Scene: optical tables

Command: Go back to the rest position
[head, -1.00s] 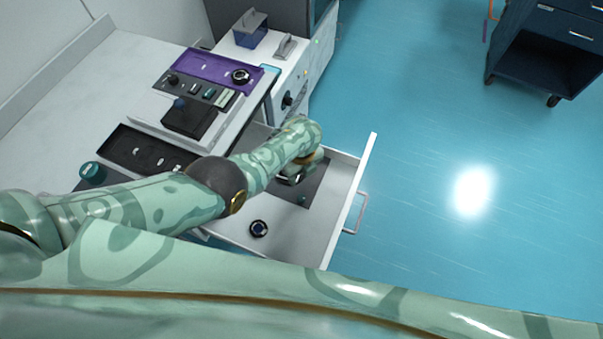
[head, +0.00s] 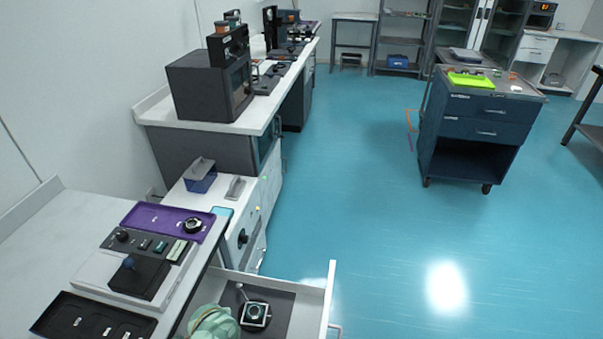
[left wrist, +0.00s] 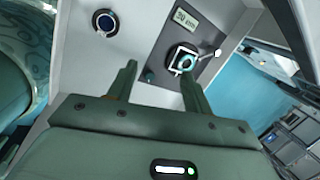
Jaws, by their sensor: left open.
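My left gripper (left wrist: 158,76) is open and empty in the left wrist view, its two fingers apart over the open drawer. Beyond the fingertips, a square mount with a round optic (left wrist: 184,61) lies on a dark grey mat; the head view shows it too (head: 255,313). A dark round ringed part (left wrist: 104,22) lies on the drawer floor to the left. In the head view, only a mint piece of my left arm (head: 212,322) shows at the bottom, and its gripper is hidden. My right gripper is in neither view.
The pulled-out drawer (head: 329,297) juts into the aisle. The bench at left bears a purple tray (head: 167,222) and a black tray (head: 92,318). A dark blue cart (head: 476,128) stands across the open blue floor (head: 350,200). A black box instrument (head: 208,88) sits on a farther bench.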

